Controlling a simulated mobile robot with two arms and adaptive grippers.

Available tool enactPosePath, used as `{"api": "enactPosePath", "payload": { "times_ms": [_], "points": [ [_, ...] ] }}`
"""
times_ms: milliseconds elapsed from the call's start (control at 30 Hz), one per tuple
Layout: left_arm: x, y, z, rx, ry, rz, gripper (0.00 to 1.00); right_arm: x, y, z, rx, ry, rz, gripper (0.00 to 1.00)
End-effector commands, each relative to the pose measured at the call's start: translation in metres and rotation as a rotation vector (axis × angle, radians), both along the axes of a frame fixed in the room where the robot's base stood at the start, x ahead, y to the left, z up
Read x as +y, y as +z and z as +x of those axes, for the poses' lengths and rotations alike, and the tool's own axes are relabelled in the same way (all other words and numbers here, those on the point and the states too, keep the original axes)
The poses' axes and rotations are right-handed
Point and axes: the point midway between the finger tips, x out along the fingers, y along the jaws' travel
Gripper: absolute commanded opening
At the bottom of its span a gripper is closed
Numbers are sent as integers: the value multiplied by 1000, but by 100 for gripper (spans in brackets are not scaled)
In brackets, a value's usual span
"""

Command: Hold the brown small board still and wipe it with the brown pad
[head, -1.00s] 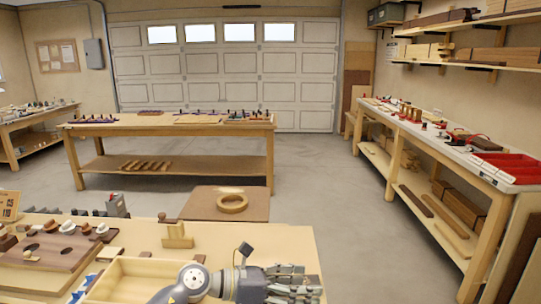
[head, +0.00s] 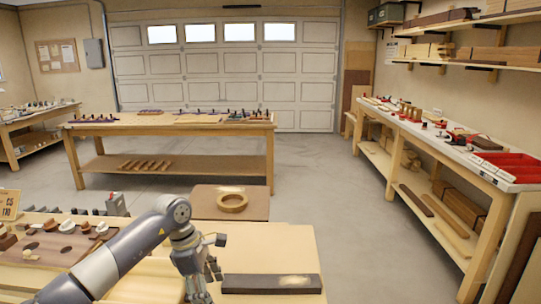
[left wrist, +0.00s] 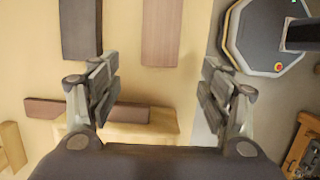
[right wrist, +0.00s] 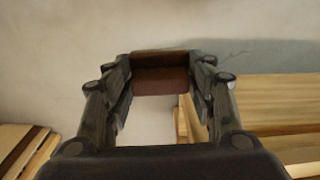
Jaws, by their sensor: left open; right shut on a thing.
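A dark brown board (head: 272,284) with a pale patch on top lies flat near the bench's front. The left wrist view shows two board ends beyond my fingers, one dark (left wrist: 80,28) and one mid-brown (left wrist: 162,30); I cannot tell for sure which is the small board. My left gripper (head: 200,285) points down to the left of the dark board, apart from it; in its wrist view it is open and empty (left wrist: 160,95). My right gripper (right wrist: 160,85) is shut on the brown pad (right wrist: 160,72); it is outside the head view.
A board with round knobs (head: 55,248) is at the left. A dark strip (left wrist: 87,110) lies by pale wood in the left wrist view. Bench surface right of my left gripper is mostly clear.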

Motion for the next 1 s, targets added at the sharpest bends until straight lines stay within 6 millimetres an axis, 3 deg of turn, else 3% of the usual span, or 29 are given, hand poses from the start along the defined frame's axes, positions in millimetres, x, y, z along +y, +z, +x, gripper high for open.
{"api": "enactPosePath", "payload": {
  "times_ms": [600,800,1000],
  "points": [
    [-21,-86,0,-1,1,-3,72,0,-56,0,0,0,0,20],
    [-26,-99,0,0,1,-3,72,0,-66,0,0,0,0,20],
    [-27,-99,0,-1,1,-4,72,0,-65,0,0,0,0,20]
  ]
}}
